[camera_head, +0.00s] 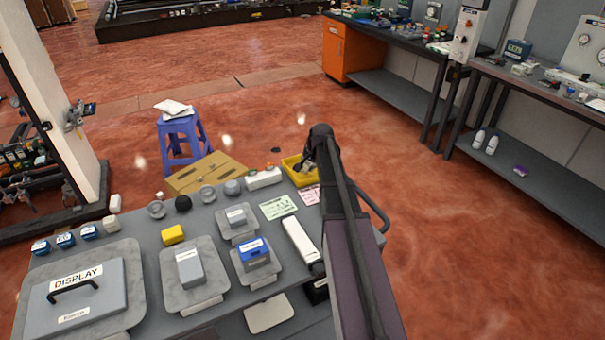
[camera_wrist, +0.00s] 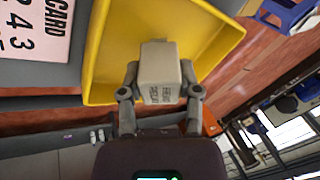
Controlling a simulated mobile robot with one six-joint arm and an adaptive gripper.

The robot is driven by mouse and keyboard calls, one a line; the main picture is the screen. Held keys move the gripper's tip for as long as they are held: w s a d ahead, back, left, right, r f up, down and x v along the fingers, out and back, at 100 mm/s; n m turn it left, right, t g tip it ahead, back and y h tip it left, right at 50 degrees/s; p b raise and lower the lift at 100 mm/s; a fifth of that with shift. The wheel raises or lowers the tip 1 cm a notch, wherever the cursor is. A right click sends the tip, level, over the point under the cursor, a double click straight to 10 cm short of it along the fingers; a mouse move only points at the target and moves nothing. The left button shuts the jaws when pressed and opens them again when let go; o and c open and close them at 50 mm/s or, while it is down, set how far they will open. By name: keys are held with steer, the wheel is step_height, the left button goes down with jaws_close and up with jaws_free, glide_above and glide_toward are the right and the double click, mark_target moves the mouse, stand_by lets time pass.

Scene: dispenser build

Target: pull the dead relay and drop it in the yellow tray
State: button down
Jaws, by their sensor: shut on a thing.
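The relay (camera_wrist: 158,72) is a pale beige block with small dark print that I cannot read for certain. My gripper (camera_wrist: 160,95) is shut on it, one finger on each side. In the wrist view the yellow tray (camera_wrist: 97,60) lies behind the relay, which is in line with the tray's inside; I cannot tell how high above the floor of the tray it is. In the head view the yellow tray (camera_head: 291,163) stands at the bench's far right corner. My gripper (camera_head: 309,168) is over it there, partly hidden by my arm.
A pink card (camera_head: 309,196) and a green card (camera_head: 278,207) lie near the tray. A white block (camera_head: 263,178) stands left of it. Several grey modules and a blue-topped module (camera_head: 254,250) fill the nearer bench. A purple stool (camera_head: 181,133) stands beyond.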

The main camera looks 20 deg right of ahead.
steer(key=shift+c, duration=1.1)
jaws_free()
steer(key=shift+r, duration=0.15)
